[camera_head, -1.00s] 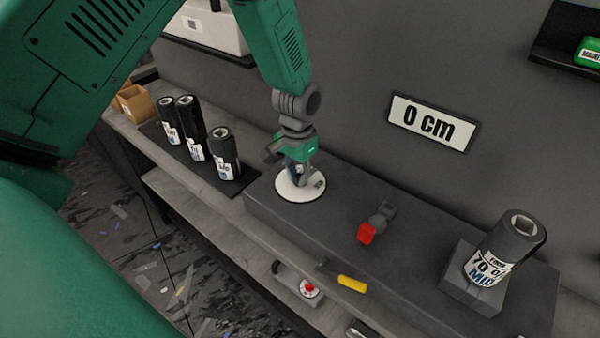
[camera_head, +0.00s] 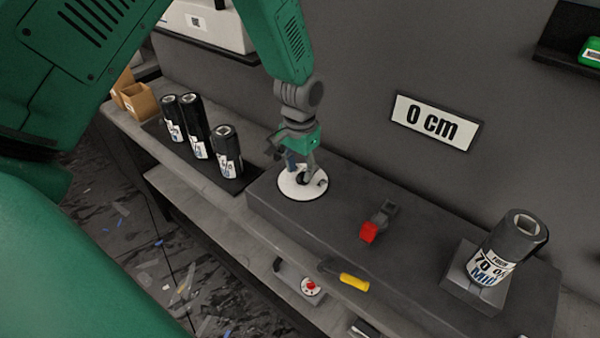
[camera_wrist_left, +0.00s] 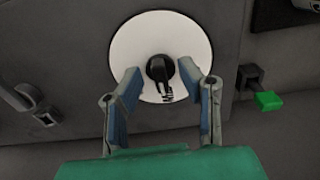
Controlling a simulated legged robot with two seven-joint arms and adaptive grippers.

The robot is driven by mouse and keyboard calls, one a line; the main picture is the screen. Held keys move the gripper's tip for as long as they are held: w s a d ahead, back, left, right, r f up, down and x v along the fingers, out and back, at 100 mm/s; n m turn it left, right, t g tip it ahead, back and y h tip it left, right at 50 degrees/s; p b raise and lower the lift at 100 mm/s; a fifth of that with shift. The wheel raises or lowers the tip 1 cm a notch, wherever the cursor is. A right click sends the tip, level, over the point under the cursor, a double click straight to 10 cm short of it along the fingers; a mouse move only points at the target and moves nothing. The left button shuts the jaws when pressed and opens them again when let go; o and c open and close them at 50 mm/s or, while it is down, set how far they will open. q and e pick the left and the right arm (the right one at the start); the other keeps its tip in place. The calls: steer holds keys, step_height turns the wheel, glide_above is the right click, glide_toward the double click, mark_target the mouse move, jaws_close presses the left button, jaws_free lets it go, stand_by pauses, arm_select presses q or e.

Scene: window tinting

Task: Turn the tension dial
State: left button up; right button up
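The tension dial is a round white plate (camera_head: 290,190) with a black knob, on the left end of the dark grey raised block. In the left wrist view the white plate (camera_wrist_left: 135,40) lies straight ahead, with the black knob (camera_wrist_left: 159,68) near its middle. My left gripper (camera_head: 304,176) is over the dial. In the left wrist view my left gripper (camera_wrist_left: 160,72) is open, with one fingertip on each side of the knob and visible gaps between. I cannot tell its exact height above the plate. My right gripper is not in view.
A red-tipped lever (camera_head: 370,231) and a tilted black film roll (camera_head: 497,255) are right of the dial. Several black rolls (camera_head: 196,140) stand left. A "0 cm" sign (camera_head: 435,122) is on the wall. A yellow-handled tool (camera_head: 354,282) lies below. A green-tipped part (camera_wrist_left: 268,100) shows right in the wrist view.

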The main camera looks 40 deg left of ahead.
mark_target(299, 174)
arm_select(q)
step_height(299, 174, up, 10)
steer(key=shift+s+r, duration=0.2)
steer(key=shift+r, duration=0.05)
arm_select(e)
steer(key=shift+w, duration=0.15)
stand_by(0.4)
